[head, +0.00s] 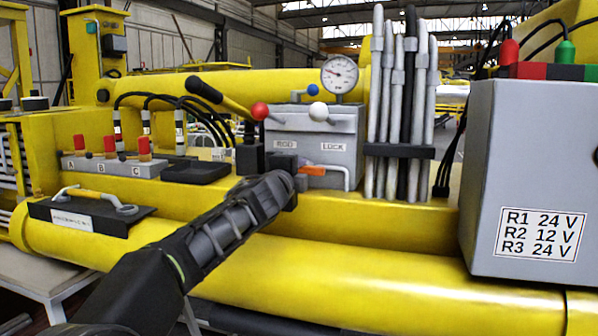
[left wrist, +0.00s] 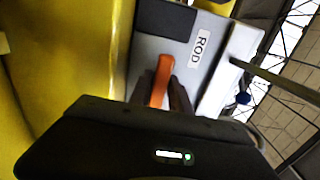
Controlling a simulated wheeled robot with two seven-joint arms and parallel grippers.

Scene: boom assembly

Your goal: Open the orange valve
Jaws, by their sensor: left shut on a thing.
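The orange valve (head: 312,171) is a small lever on the front of a grey box (head: 330,150) marked ROD and LOCK. In the left wrist view the orange lever (left wrist: 161,80) stands between my gripper's dark fingers, below the ROD label. My left gripper (head: 290,180) reaches in from the lower left and is shut on the orange lever. The gripper hides the lever's left end in the head view. The lever lies roughly level across the box front. My right gripper shows in neither view.
A grey cabinet (head: 530,180) is at far right. A black-handled lever (head: 205,90) leans at upper left. The yellow boom (head: 350,265) runs below.

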